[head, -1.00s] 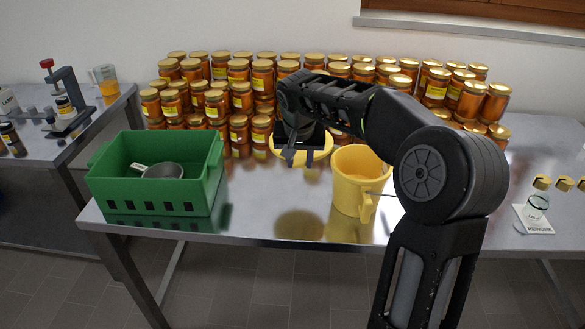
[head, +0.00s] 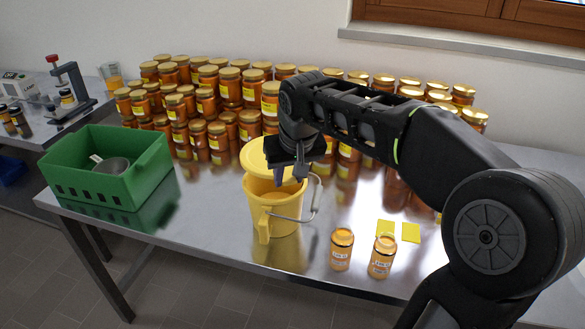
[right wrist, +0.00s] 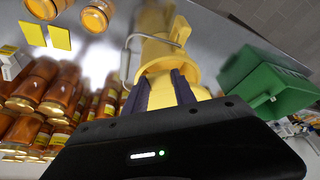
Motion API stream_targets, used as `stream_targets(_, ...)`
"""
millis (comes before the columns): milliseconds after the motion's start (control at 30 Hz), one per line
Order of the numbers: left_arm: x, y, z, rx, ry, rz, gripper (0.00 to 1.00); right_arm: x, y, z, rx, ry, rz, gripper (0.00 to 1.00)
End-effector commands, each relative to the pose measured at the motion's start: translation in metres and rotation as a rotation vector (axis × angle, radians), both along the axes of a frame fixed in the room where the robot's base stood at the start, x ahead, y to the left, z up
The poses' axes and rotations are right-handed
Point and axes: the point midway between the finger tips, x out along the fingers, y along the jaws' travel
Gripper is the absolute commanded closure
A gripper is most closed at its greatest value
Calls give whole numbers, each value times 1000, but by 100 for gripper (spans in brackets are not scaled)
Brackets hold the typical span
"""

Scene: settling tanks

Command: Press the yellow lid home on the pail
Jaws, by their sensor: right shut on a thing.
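The yellow pail (head: 275,215) stands upright on the steel table, its wire handle hanging at the right side. My right gripper (head: 288,178) is shut on the yellow lid (head: 256,158) and holds it over the pail's back part. The lid looks apart from the rim, as part of the pail's opening shows below it. In the right wrist view, yellow lid (right wrist: 160,92) shows between the dark fingers, with the pail (right wrist: 158,52) beyond. The gripper hides part of the lid and the rim. My left gripper is not in view.
Many honey jars (head: 200,105) stand in rows behind. The table between crate and pail is clear.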

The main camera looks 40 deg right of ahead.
Motion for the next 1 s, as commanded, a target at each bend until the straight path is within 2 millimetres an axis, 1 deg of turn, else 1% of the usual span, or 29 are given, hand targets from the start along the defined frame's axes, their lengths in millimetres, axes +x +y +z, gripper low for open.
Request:
stream_targets(200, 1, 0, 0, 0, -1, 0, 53, -1, 0, 0, 0, -1, 31, 100)
stream_targets(567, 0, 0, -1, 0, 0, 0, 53, -1, 0, -2, 0, -1, 30, 100)
stream_targets(767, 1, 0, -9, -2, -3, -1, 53, -1, -1, -12, 0, 0, 29, 100)
stream_targets(1000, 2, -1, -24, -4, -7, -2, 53, -1, -1, -34, 0, 0, 29, 100)
